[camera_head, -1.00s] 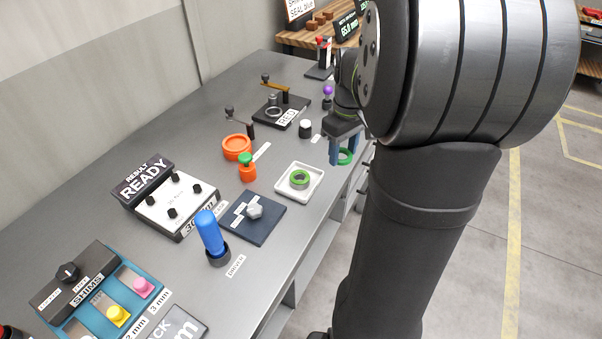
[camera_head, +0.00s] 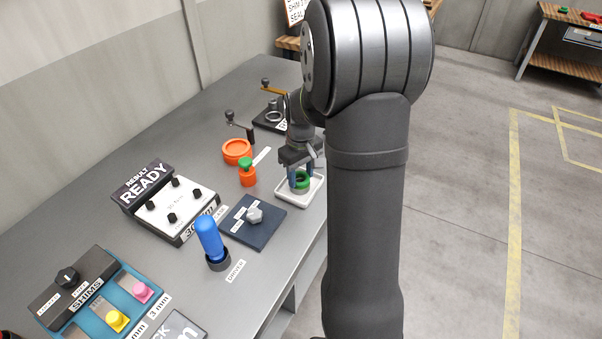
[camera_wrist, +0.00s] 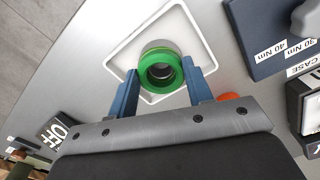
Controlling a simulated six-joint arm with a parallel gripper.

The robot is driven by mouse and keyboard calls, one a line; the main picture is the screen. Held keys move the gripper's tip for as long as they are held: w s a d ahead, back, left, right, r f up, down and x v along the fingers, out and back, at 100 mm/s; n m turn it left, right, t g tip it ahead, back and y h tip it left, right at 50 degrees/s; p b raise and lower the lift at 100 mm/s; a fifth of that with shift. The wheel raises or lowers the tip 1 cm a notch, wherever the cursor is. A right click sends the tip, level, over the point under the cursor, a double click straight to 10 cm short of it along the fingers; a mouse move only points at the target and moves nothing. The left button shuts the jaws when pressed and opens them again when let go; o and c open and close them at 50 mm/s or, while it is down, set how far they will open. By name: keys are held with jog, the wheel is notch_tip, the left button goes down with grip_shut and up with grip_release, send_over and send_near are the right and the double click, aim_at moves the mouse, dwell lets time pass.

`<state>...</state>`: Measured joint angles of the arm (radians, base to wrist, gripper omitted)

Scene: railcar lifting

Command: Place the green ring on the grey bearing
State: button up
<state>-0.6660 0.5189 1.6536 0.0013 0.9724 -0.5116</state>
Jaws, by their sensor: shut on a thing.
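My gripper (camera_head: 302,179) is shut on a green ring (camera_head: 303,182), low over the white tray (camera_head: 300,203). In the wrist view the fingertips (camera_wrist: 160,80) press the ring (camera_wrist: 143,76) from both sides, inside the outline of the tray (camera_wrist: 118,62). A grey round part, likely the bearing (camera_wrist: 161,72), shows through the ring's hole. A second green edge shows behind the held ring at its upper side. I cannot tell whether the held ring touches what lies below it.
A dark blue pad with a grey knob (camera_head: 254,215) lies close in front of the tray. An orange part with a green top (camera_head: 247,172) and an orange dish (camera_head: 237,151) stand to the left. A blue-handled driver (camera_head: 210,238) stands farther forward. The bench edge runs close on the right.

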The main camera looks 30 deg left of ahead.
aim_at(301, 178)
jog(key=shift+f, duration=0.15)
jog(key=o, duration=1)
notch_tip(301, 178, up, 12)
jog(key=shift+r, duration=0.2)
